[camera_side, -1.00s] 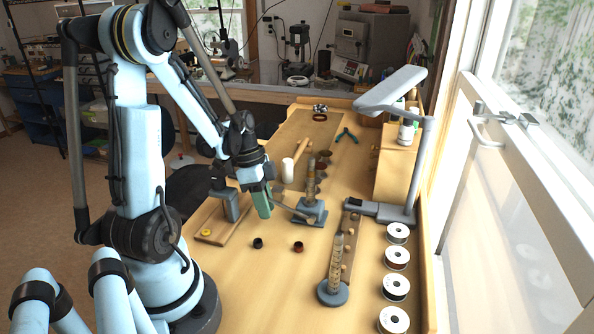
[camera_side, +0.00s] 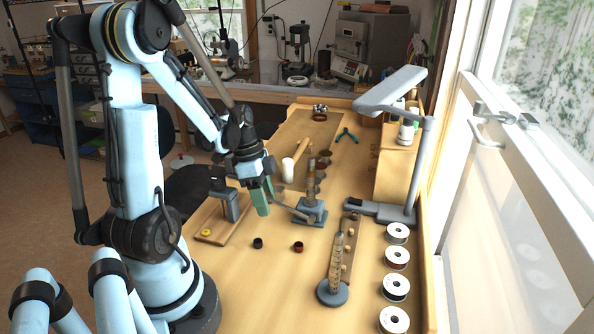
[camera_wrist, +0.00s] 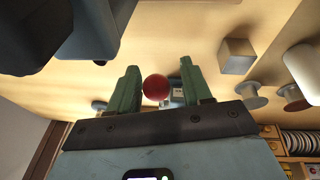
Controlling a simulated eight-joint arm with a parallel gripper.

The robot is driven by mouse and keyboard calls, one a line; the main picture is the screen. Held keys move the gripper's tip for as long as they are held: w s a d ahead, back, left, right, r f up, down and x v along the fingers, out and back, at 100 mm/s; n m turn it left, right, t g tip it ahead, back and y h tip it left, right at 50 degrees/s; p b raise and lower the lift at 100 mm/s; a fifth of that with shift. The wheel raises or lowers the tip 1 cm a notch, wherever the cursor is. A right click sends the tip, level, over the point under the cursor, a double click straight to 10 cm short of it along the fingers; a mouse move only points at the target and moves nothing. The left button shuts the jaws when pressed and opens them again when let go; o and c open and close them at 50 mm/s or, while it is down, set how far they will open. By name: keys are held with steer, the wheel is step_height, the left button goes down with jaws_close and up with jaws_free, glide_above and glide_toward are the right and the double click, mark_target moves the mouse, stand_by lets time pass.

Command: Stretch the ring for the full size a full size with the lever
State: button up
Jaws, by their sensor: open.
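The ring stretcher (camera_side: 311,211) stands mid-bench in the side view, with a grey base and an upright stepped post (camera_side: 311,180). Its lever (camera_side: 293,212) reaches out to the left toward my gripper (camera_side: 262,209). My gripper's green fingers point down and are open. In the wrist view, a red ball knob (camera_wrist: 156,87) appears in the gap between the open fingers (camera_wrist: 160,72), with room on both sides. I cannot tell how deep the knob sits between them. I cannot make out a ring on the post.
A wooden board (camera_side: 212,232) with a yellow ring-like piece lies left of my gripper. Two small dark pieces (camera_side: 258,243) lie in front. A tapered mandrel (camera_side: 336,262) stands at front right, near several wire spools (camera_side: 397,257) and a lamp (camera_side: 391,90). The front middle is clear.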

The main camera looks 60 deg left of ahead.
steer(key=v, duration=1.1)
steer(key=shift+d+r, duration=0.1)
steer(key=shift+r, duration=0.15)
steer(key=c, duration=0.4)
steer(key=d+r, duration=0.1)
steer(key=r, duration=0.1)
steer(key=d+r+m+y, duration=0.1)
steer(key=r, duration=0.2)
steer(key=w+d+r+y, duration=0.1)
steer(key=r, duration=0.2)
steer(key=shift+d+m, duration=0.2)
steer(key=shift+m, duration=0.2)
jaws_close()
glide_above(270, 199)
step_height(270, 199, down, 10)
steer(key=shift+f, duration=0.1)
steer(key=shift+s+a+f, duration=0.15)
steer(key=shift+a+f, duration=0.05)
steer(key=shift+f, duration=0.25)
steer(key=shift+s+a+f, duration=0.1)
steer(key=shift+a+f, duration=0.1)
steer(key=shift+f, duration=0.2)
steer(key=shift+s+a+f, duration=0.15)
steer(key=shift+f, duration=0.25)
steer(key=shift+s+a+f, duration=0.1)
steer(key=shift+f, duration=0.25)
